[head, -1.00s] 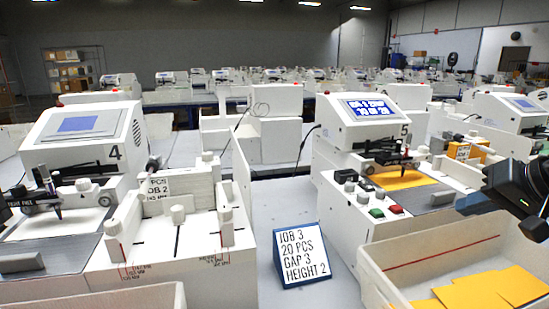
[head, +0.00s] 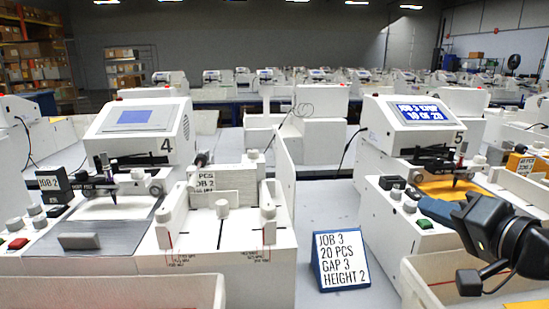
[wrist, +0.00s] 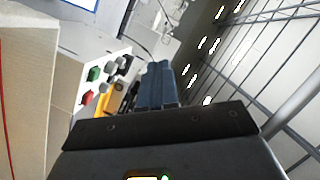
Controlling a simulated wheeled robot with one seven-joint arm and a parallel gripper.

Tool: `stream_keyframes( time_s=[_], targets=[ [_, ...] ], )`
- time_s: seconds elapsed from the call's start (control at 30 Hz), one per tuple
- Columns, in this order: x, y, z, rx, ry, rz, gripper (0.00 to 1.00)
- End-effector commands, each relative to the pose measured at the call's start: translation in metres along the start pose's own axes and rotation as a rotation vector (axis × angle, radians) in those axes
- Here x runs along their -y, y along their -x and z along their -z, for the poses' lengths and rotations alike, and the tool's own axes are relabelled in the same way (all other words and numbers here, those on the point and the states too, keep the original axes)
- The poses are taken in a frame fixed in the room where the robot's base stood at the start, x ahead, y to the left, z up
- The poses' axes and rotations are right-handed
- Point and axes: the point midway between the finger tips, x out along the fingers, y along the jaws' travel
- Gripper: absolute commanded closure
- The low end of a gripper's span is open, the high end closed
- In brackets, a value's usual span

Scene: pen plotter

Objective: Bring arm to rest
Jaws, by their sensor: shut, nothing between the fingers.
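My gripper (head: 436,209) has blue fingers and a dark body. In the head view it is at the right, in front of plotter 5 (head: 397,216), with its fingers pointing left. In the wrist view the blue fingers (wrist: 158,84) are together and hold nothing. My dark wrist covers part of the plotter's right front in the head view. The wrist view is tilted and shows the plotter's green button (wrist: 93,74) and red button (wrist: 87,97) left of the fingers. I cannot tell the exact gap between gripper and plotter.
Plotter 4 (head: 138,135) stands at the left with a feeder (head: 200,262) beside it. A blue-backed sign (head: 341,258) for job 3 stands on the grey table. A white bin (head: 425,290) is below my arm, and another bin (head: 120,293) is at the front left.

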Motion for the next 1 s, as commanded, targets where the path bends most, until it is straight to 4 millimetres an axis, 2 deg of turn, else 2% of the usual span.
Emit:
stream_keyframes(
  time_s=[0.03, 0.27, 0.47, 0.57, 0.77, 1.0],
  targets=[
    [0.003, -0.002, -0.016, -0.024, -0.024, 0.024, 1.00],
    [-0.001, 0.006, -0.074, -0.148, -0.072, 0.049, 1.00],
    [-0.019, 0.032, -0.132, -0.225, -0.067, -0.008, 1.00],
    [-0.030, 0.053, -0.162, -0.248, -0.041, -0.055, 1.00],
    [-0.053, 0.107, -0.219, -0.261, 0.065, -0.164, 1.00],
    [-0.075, 0.193, -0.269, -0.216, 0.290, -0.279, 1.00]
  ],
)
